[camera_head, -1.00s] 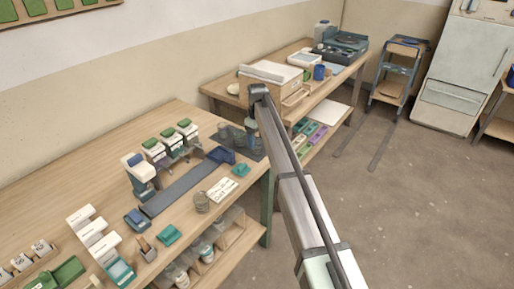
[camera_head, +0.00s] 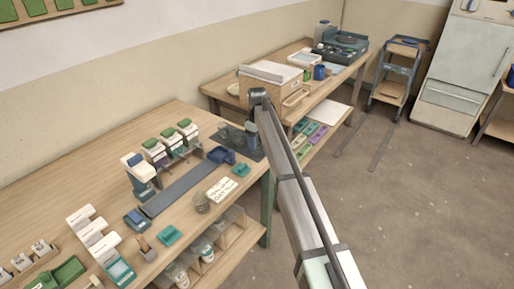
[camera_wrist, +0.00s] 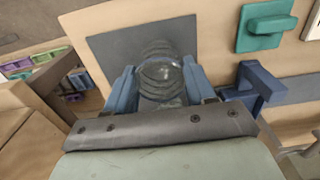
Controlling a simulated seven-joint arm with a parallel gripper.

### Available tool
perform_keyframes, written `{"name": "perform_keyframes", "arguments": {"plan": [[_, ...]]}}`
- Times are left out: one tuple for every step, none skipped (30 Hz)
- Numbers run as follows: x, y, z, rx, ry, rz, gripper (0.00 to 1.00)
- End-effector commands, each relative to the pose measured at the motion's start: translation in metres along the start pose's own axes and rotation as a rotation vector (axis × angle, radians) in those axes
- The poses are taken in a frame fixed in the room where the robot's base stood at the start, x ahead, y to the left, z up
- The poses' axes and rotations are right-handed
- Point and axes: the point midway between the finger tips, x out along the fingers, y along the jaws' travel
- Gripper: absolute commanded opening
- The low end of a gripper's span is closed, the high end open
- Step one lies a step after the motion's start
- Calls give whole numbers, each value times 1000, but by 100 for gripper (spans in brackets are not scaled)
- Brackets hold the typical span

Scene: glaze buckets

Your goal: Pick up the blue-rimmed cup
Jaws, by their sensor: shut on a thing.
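My gripper (camera_wrist: 160,82) shows in the wrist view with its two blue fingers closed on the sides of a grey, ribbed, glassy cup (camera_wrist: 160,70). I cannot make out a blue rim on it, so I cannot tell whether it is the blue-rimmed cup. The dark mat (camera_wrist: 106,50) lies behind and below the cup; I cannot tell whether the cup touches it. In the head view, the arm reaches over the right end of the left workbench, and the gripper is small and hard to separate from the cup beside the dark mat (camera_head: 258,154).
A blue holder (camera_wrist: 258,86) stands just right of the gripper, with a teal block (camera_wrist: 262,26) beyond it. In the head view, green-topped containers (camera_head: 170,137) line the bench's back. A box (camera_head: 268,80) stands on the other bench, near my arm.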

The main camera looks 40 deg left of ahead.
Motion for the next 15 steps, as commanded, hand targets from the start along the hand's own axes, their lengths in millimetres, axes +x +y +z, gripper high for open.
{"name": "perform_keyframes", "arguments": {"plan": [[-1, 0, 0, 0, 0, 0, 37], [-2, 0, 0, 0, 0, 0, 37], [-4, 0, 0, 0, 0, 0, 37], [-5, 0, 0, 0, 0, 0, 37], [-7, 0, 0, 0, 0, 0, 37], [-10, 0, 0, 0, 0, 0, 37], [-12, 0, 0, 0, 1, 0, 37], [-14, 0, 0, 0, 1, 1, 37], [-17, 0, 0, 0, 1, 1, 37], [-19, 0, 0, 0, 1, 1, 37], [-22, 0, 0, 0, 1, 1, 37], [-25, 0, 0, 0, 1, 1, 37], [-27, 0, 0, 0, 1, 1, 37], [-29, 0, 0, 0, 1, 1, 37], [-32, 0, 0, 0, 0, 0, 37]]}}
